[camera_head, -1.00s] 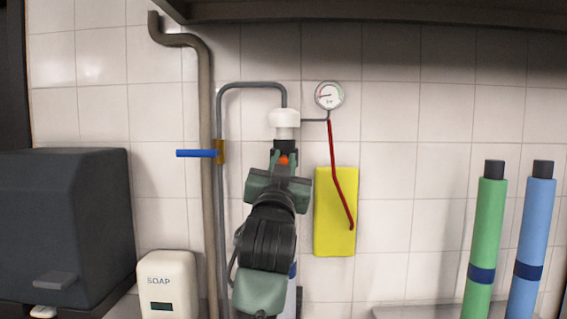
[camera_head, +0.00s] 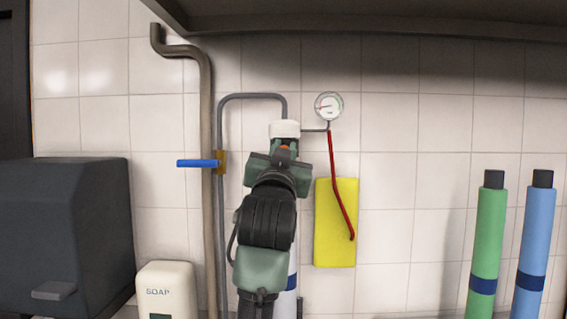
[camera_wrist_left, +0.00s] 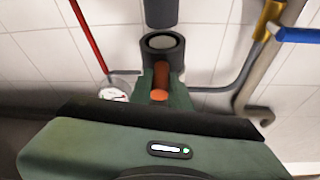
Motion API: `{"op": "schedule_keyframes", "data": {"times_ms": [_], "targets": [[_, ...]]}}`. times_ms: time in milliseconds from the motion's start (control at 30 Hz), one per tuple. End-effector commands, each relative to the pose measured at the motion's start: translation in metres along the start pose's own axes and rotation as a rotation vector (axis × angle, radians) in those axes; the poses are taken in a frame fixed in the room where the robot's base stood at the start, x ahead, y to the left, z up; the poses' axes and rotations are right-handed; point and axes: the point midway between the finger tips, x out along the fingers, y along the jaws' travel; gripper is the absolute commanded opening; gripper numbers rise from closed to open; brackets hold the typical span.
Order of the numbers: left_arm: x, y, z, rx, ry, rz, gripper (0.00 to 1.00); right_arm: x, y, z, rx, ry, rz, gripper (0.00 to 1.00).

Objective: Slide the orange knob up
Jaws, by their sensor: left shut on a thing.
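The orange knob (camera_head: 284,148) is a small spot just below the white cap (camera_head: 285,129) of the pipe fitting on the tiled wall. My left gripper (camera_head: 284,153) reaches up from below and is shut on the knob, its green fingers on either side. In the left wrist view the orange knob (camera_wrist_left: 159,93) shows as a short orange-red stub between the fingers (camera_wrist_left: 160,82), below a dark ring-shaped end (camera_wrist_left: 162,45). My left arm hides most of the fitting below the knob. My right gripper is not in view.
A pressure gauge (camera_head: 328,105), a red lever (camera_head: 341,185) and a yellow panel (camera_head: 335,245) are right of my arm. A blue-handled valve (camera_head: 197,163) and grey pipes (camera_head: 206,230) are left. A dark shelf (camera_head: 380,22) overhangs above. Green and blue cylinders stand far right.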

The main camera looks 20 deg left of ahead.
Motion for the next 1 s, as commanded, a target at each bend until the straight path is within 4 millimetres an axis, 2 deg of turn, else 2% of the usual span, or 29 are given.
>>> {"op": "schedule_keyframes", "data": {"times_ms": [33,167,200,267,300,667,1000], "targets": [[0.000,-0.002,-0.006,-0.003,0.014,-0.003,0.00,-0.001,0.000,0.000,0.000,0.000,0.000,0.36],[0.000,-0.003,-0.008,-0.004,0.017,-0.004,0.00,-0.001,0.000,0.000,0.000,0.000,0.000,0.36],[-0.001,-0.003,-0.009,-0.004,0.018,-0.004,0.21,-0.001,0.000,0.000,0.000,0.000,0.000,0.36],[0.000,-0.003,-0.009,-0.004,0.018,-0.004,0.37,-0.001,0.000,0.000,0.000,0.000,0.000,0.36],[0.000,-0.003,-0.008,-0.004,0.017,-0.004,0.40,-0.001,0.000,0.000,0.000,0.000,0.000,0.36],[-0.006,-0.001,-0.004,-0.003,0.013,-0.003,0.40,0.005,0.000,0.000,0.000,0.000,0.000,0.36],[-0.061,0.000,-0.002,-0.005,0.016,-0.002,0.40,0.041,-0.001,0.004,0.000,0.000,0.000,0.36]]}}
